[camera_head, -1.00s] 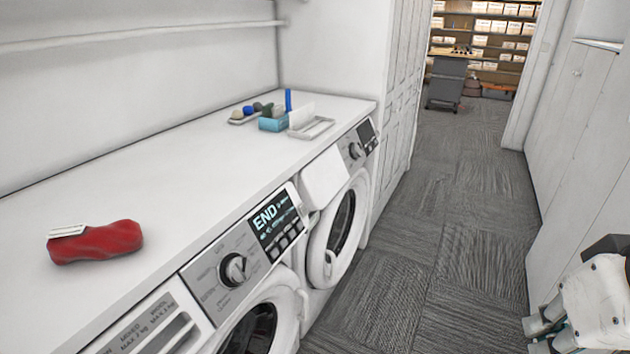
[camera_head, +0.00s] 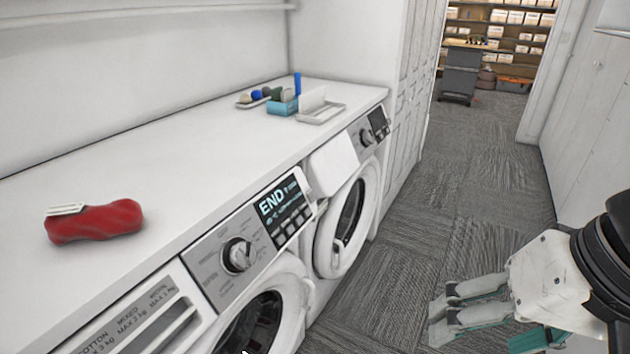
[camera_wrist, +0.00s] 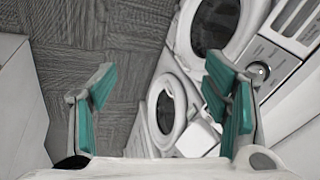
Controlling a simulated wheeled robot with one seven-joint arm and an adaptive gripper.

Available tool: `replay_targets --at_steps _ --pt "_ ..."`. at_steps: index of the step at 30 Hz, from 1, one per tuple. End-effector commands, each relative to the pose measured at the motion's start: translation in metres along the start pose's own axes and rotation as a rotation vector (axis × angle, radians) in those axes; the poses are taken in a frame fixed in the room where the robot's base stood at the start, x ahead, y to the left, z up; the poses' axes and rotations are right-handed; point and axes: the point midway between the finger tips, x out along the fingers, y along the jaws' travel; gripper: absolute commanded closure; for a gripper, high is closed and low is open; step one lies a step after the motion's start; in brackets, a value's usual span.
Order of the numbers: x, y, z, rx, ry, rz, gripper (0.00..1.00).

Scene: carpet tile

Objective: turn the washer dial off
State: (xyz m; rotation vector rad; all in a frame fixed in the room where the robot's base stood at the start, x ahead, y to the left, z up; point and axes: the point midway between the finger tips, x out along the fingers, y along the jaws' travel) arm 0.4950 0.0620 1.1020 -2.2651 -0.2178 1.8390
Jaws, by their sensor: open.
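The near washer's dial (camera_head: 238,255) is a round silver knob on a grey panel, left of a dark display (camera_head: 284,207) that reads END. It also shows in the wrist view (camera_wrist: 259,73), just right of my gripper's right finger. The near washer (camera_head: 262,320) has a round door below the panel. My gripper (camera_head: 452,318) is at the lower right, over the carpet, apart from the washers. In the wrist view its two teal-padded fingers (camera_wrist: 165,95) are spread wide with nothing between them.
A second machine (camera_head: 345,215) with its own dial stands beyond the near one. On the white counter (camera_head: 190,165) lie a red bundle (camera_head: 95,221) and, farther back, a blue box (camera_head: 283,106) and a white tray (camera_head: 320,114). Carpet between the machines and right-hand cabinets is clear.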

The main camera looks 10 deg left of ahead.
Motion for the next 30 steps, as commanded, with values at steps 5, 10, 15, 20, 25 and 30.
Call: replay_targets --at_steps 5,10,15,20,25,30 --pt "0.067 -0.051 -0.015 0.124 -0.159 -0.239 0.29" --pt "0.11 -0.099 -0.033 0.265 -0.281 -0.452 0.29" --pt "0.151 -0.14 -0.062 0.434 -0.378 -0.646 0.29" --pt "0.19 -0.167 -0.096 0.607 -0.437 -0.805 0.29" --pt "0.221 -0.181 -0.127 0.754 -0.458 -0.916 0.29" --pt "0.233 -0.186 -0.142 0.821 -0.459 -0.963 0.29"
